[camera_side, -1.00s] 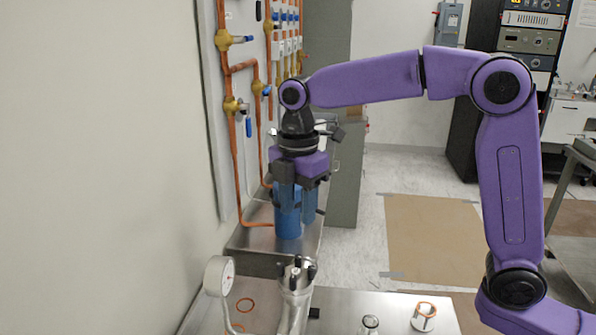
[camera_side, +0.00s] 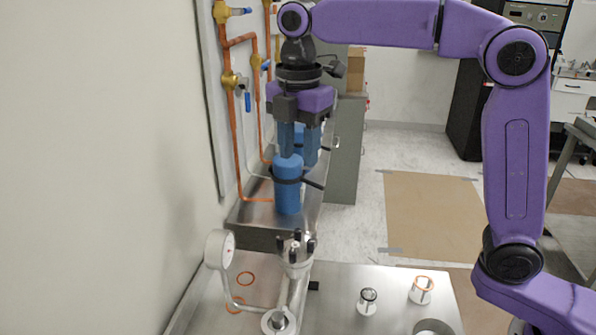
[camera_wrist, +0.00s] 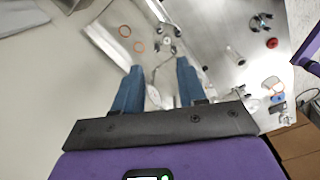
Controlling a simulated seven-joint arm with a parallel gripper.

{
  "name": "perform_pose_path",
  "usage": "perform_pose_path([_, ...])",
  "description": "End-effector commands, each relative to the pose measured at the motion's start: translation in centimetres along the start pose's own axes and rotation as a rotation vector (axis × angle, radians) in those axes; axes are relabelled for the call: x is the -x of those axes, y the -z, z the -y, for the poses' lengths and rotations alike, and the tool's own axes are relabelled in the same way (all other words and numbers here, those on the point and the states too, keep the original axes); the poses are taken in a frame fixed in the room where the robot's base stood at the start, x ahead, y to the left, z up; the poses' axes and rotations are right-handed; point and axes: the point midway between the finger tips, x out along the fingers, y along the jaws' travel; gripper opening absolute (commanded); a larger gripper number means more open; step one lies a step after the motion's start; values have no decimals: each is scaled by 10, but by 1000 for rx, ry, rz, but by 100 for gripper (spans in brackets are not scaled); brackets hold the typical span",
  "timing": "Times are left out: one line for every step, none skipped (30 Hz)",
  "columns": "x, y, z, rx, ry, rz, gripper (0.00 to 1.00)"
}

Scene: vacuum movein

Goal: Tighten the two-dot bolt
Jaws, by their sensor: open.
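The metal pipe fitting with upright black bolts around its top (camera_side: 296,246) stands on the steel bench in the side view. It also shows beyond my fingertips in the wrist view (camera_wrist: 167,41). The dot marks on the bolts are too small to make out, so I cannot tell which bolt is the two-dot one. My gripper (camera_side: 298,160) hangs pointing down, well above the fitting. Its two blue fingers are apart with nothing between them, as the wrist view also shows (camera_wrist: 160,64).
A blue cylinder (camera_side: 287,190) with a black band stands behind the fitting. A white round gauge (camera_side: 219,250) rises left of the fitting, near the wall. Copper rings (camera_side: 245,278) lie on the bench.

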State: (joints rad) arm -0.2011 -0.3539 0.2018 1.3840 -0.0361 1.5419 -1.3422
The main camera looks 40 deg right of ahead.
Motion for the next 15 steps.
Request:
perform_pose_path([0,7,8,91,-20,28,41])
perform_pose_path([-1,10,12,156,-36,49,41])
perform_pose_path([-2,14,18,253,-57,81,41])
perform_pose_path([-3,18,23,329,-72,107,41])
perform_pose_path([-4,21,28,407,-88,133,41])
perform_pose_path([-5,24,33,506,-107,167,41])
perform_pose_path([-6,26,37,575,-121,191,41])
perform_pose_path([-7,28,41,642,-133,215,41])
perform_pose_path([-8,31,44,723,-148,243,41])
perform_pose_path([-8,32,47,776,-156,261,41])
perform_pose_path([-9,34,49,822,-164,277,41])
perform_pose_path([-9,35,52,872,-173,296,41])
perform_pose_path([-10,36,53,900,-177,305,41])
perform_pose_path([-10,37,53,923,-180,313,41])
perform_pose_path([-12,37,54,941,-182,321,41])
